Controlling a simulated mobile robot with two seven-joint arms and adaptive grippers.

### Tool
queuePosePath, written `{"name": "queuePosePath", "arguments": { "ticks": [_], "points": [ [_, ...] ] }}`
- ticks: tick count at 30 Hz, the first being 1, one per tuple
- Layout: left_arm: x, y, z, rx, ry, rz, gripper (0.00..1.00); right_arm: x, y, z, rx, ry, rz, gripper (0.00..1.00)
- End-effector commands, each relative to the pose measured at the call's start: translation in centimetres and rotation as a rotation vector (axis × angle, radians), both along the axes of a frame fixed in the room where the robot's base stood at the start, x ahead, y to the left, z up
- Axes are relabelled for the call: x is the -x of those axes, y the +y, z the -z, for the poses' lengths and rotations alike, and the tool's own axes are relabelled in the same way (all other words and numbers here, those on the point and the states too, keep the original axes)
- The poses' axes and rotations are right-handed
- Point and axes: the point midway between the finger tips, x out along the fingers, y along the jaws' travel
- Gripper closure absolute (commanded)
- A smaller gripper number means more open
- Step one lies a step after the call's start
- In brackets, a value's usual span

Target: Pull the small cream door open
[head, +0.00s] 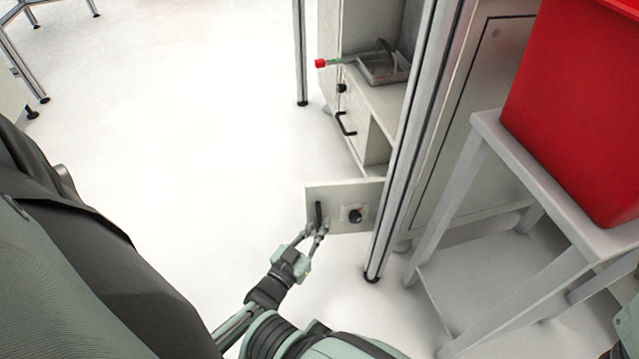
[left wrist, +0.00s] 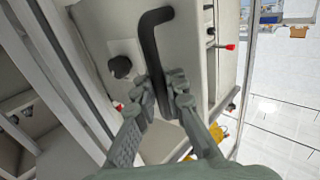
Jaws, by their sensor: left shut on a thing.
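The small cream door (head: 338,193) stands swung out from the lower part of the cabinet, with an open space behind it. It bears a black bar handle (head: 318,213) and a black round knob (head: 355,215). My left gripper (head: 313,232) is at the handle, its fingers shut around the bar. In the left wrist view the gripper (left wrist: 165,98) closes on the black handle (left wrist: 150,45), with the knob (left wrist: 120,67) beside it. The fingers hide part of the handle. My right gripper is not in view.
A metal post (head: 402,150) stands right beside the door. A drawer with a black handle (head: 345,125) and a shelf with a metal tray (head: 383,65) are above. A red bin (head: 580,100) sits on a grey stand (head: 495,135) at right.

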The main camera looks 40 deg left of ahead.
Motion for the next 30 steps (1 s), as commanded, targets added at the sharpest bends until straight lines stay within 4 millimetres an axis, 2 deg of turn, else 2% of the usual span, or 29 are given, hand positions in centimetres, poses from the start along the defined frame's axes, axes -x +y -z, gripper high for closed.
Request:
{"name": "queuePosePath", "arguments": {
  "ticks": [10,11,16,25,30],
  "points": [
    [0.2,0.5,0.1,-0.004,0.001,-0.007,1.00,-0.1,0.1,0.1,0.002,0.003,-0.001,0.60],
    [0.3,0.5,0.1,-0.004,0.001,-0.007,0.90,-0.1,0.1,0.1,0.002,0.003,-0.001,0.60],
    [0.2,0.4,0.1,-0.003,0.002,-0.006,0.69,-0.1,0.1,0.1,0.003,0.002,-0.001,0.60],
    [0.2,0.2,0.0,-0.001,0.001,-0.003,0.69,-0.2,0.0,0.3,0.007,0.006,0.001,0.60],
    [2.0,0.1,0.1,-0.001,0.004,-0.003,0.69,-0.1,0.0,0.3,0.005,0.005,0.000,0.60]
  ]
}}
